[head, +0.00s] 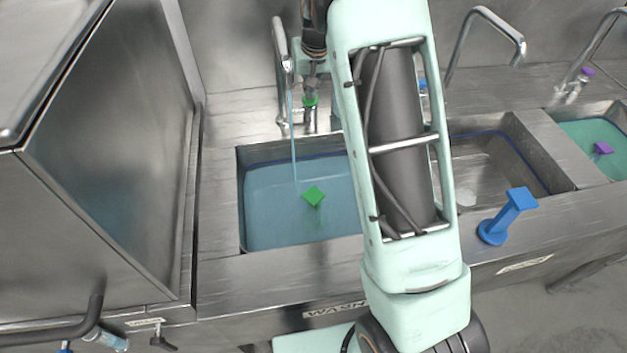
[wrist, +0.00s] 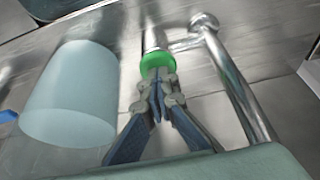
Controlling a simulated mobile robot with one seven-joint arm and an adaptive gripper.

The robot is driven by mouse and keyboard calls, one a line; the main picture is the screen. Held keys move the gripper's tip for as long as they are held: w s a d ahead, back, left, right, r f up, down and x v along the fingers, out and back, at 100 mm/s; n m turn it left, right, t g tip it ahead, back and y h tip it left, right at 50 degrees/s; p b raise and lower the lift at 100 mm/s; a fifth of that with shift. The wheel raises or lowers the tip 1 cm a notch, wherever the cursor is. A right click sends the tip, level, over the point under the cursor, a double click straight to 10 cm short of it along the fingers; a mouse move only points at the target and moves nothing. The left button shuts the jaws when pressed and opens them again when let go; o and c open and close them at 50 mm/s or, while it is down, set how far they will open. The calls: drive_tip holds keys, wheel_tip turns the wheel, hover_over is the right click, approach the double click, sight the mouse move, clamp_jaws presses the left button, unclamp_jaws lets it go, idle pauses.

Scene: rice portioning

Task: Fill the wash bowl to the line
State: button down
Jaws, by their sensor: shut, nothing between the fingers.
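The wash bowl (head: 262,240) is the left sink basin, above a front label reading WASH. It holds blue water, and a thin stream falls into it from the spout (head: 281,70). A dark blue line (head: 270,163) runs around the upper wall; the water surface looks a little below it. A green-topped plug (head: 314,197) stands in the bowl. The tap's green collar (head: 310,102) also shows in the wrist view (wrist: 158,62). My gripper (wrist: 158,84) is shut and empty, its fingertips right by the green collar; whether they touch it I cannot tell.
My arm hides the wash bowl's right side. A middle basin (head: 545,150) has a blue plug (head: 510,215) standing on its front ledge. The right basin holds greenish water and a purple plug (head: 603,148). A large steel machine (head: 120,150) stands close on the left.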

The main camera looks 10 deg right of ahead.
drive_tip(key=shift+r, duration=0.3)
idle(3.1)
wheel_tip(320, 180, up, 5)
drive_tip(key=p, duration=0.3)
idle(0.8)
